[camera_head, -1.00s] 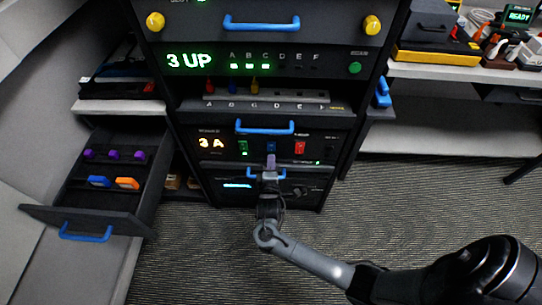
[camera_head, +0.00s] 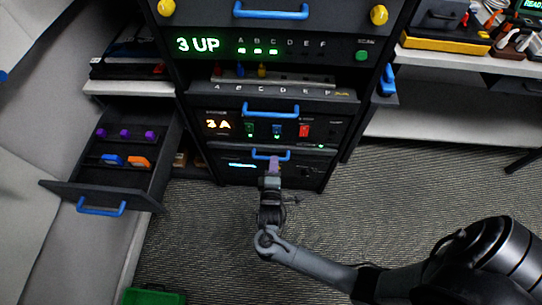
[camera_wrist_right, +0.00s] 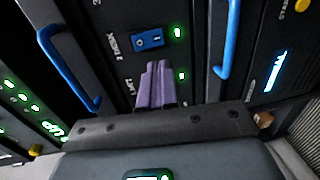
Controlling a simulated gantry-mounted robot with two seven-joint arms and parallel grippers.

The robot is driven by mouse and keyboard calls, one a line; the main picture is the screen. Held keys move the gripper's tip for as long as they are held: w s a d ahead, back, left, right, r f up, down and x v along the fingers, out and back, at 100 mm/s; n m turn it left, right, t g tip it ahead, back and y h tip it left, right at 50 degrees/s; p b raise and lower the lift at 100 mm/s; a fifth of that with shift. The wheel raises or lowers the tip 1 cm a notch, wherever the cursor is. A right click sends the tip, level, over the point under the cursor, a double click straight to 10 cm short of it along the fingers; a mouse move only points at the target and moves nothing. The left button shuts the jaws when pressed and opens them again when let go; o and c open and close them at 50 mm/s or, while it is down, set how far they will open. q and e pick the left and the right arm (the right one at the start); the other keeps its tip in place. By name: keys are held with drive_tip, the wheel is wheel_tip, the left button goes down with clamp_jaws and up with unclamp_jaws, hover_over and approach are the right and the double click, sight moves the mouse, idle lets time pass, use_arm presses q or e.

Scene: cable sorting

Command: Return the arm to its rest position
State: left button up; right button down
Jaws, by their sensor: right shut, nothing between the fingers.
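My right arm comes in from the lower right in the head view. Its gripper (camera_head: 274,166) has purple fingertips and is in front of the lowest unit of the black rack, just below that unit's blue handle (camera_head: 271,155). In the right wrist view the purple fingers (camera_wrist_right: 154,86) are together, with nothing between them. They point at the rack front, between a blue rocker switch (camera_wrist_right: 148,40) and the gripper body. I cannot tell the exact gap to the panel. My left gripper is not in view.
An open drawer (camera_head: 104,196) with purple and coloured items juts out at the left. A workbench (camera_head: 430,130) with a yellow-edged case stands at the right. A green box (camera_head: 153,296) is on the floor at lower left. Carpet around my right forearm is clear.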

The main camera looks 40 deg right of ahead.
drive_tip(key=shift+s, duration=0.1)
drive_tip(key=s+d+r+g+y+p, duration=0.1)
drive_tip(key=s+d+r+y+p, duration=0.25)
drive_tip(key=s+r+p, duration=0.5)
drive_tip(key=s+a+r+m+g+y+p, duration=0.5)
drive_tip(key=s+a+r+m+g+y, duration=0.15)
drive_tip(key=s+a+r+y, duration=0.35)
wheel_tip(320, 180, up, 38)
drive_tip(key=s+h+p, duration=0.1)
drive_tip(key=p, duration=3.7)
drive_tip(key=shift+s+a+g, duration=0.15)
drive_tip(key=shift+a+g, duration=0.2)
drive_tip(key=shift+a, duration=0.1)
